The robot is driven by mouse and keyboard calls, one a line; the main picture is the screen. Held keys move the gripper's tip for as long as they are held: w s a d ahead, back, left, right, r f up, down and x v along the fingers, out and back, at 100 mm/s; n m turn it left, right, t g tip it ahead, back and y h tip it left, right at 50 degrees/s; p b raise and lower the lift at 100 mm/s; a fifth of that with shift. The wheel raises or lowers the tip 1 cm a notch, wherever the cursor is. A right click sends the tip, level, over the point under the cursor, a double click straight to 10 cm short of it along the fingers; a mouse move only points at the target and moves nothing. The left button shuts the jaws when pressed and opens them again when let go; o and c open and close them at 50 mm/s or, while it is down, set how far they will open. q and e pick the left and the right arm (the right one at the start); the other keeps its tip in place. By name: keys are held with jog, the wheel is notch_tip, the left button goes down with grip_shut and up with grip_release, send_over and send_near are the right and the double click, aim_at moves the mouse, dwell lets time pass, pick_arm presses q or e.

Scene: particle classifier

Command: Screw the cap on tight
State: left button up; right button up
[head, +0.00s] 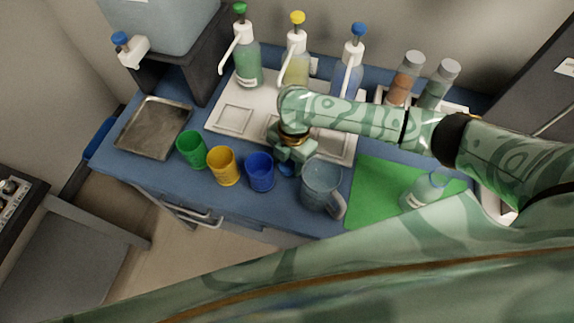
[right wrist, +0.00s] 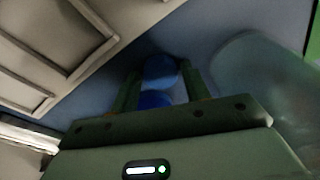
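A blue cap (head: 287,170) shows at the fingertips of my right gripper (head: 289,158), low over the counter between the blue cup and the jug. In the right wrist view the cap (right wrist: 161,70) sits between the two fingers (right wrist: 160,85), one close on each side. I cannot tell whether they press on it or whether it rests on the counter. A small pale green bottle (head: 416,194) stands on the green mat (head: 375,190) at the right, apart from the gripper. It has blue at its top, whose form is unclear. My left gripper is out of view.
A clear jug (head: 321,185) stands right beside the gripper. Green (head: 192,150), yellow (head: 223,166) and blue (head: 260,172) cups stand to its left. A metal tray (head: 153,128) lies far left.

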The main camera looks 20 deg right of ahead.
aim_at(288, 165)
jog(key=c, duration=0.6)
jog(key=shift+c, duration=0.2)
jog(key=shift+r, duration=0.1)
notch_tip(288, 165, up, 9)
jog(key=p, duration=0.4)
jog(key=shift+f, duration=0.2)
jog(key=shift+r, duration=0.6)
